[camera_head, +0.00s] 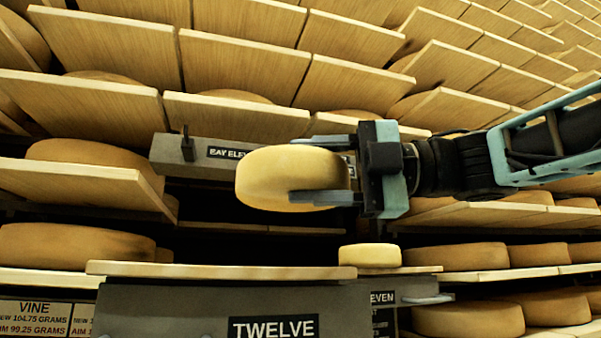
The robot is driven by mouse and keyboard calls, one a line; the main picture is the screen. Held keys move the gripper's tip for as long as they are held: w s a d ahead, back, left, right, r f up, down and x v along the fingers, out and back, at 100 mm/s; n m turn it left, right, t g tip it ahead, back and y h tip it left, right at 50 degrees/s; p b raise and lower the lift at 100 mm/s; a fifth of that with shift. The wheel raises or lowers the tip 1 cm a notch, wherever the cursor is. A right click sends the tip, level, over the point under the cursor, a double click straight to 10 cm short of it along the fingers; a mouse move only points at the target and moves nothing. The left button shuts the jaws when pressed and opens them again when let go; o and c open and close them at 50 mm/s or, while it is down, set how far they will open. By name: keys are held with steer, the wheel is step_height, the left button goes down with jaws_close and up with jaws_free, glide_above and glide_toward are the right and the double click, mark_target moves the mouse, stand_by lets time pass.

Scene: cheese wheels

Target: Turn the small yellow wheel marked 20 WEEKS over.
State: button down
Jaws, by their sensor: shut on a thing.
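A yellow cheese wheel (262,182) is held in the air left of centre, above the near board. My gripper (302,169) reaches in from the right and is shut on it, one finger along its upper side and one across its lower right. The wheel looks slightly tilted. No 20 WEEKS mark can be read on it, so I cannot tell which face shows. Its far side and part of its right end are hidden.
A smaller-looking pale yellow wheel (370,256) rests behind the near board (220,271), below my gripper. Shelves with larger wheels (72,243) stand at left and right. A grey beam with a bay label (190,155) passes behind the held wheel. A TWELVE sign (273,327) is below.

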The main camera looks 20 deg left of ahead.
steer(key=b+v, duration=0.2)
steer(key=v, duration=1.7)
steer(key=shift+d, duration=0.2)
stand_by(1.1)
steer(key=shift+d+r, duration=0.1)
stand_by(0.7)
